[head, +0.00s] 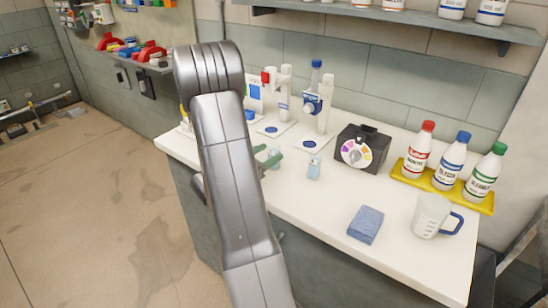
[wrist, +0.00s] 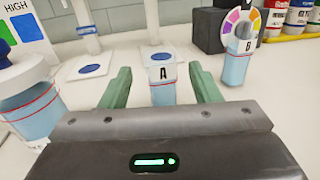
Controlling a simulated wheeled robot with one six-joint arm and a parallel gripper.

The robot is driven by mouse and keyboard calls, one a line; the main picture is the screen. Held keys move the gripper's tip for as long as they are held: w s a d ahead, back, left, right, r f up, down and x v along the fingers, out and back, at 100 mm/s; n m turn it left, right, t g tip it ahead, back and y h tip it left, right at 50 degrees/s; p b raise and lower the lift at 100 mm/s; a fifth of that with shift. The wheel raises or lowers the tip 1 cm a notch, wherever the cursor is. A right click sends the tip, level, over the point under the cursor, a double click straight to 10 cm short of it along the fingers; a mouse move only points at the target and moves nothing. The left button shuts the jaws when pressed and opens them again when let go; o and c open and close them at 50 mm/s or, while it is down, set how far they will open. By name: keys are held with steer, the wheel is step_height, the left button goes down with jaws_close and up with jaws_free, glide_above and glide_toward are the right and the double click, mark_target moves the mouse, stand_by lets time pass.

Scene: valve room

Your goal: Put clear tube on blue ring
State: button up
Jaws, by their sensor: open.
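My gripper (head: 267,158) is open over the white counter, and its two green fingers (wrist: 161,78) show in the wrist view. A small clear tube marked A (wrist: 161,88), with pale blue liquid, stands upright between or just beyond the fingers; contact is not visible. A second clear tube marked B (wrist: 236,66) stands to the right; it also shows in the head view (head: 313,167). Flat blue rounds on white bases, which look like the blue rings, lie behind: one behind tube A (wrist: 160,56) and one to its left (wrist: 93,70).
A large clear container with blue liquid (wrist: 32,108) stands close by my left finger. A black box with a colour dial (head: 362,149), bottles on a yellow tray (head: 440,190), a white jug (head: 432,217) and a blue sponge (head: 366,224) are to the right. The counter's front middle is clear.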

mark_target(278, 147)
steer(key=p+x, duration=0.1)
steer(key=x, duration=0.4)
steer(key=shift+r, duration=0.1)
steer(key=shift+a, duration=0.1)
steer(key=shift+c, duration=0.3)
steer(key=c, duration=1.1)
steer(key=shift+c, duration=0.2)
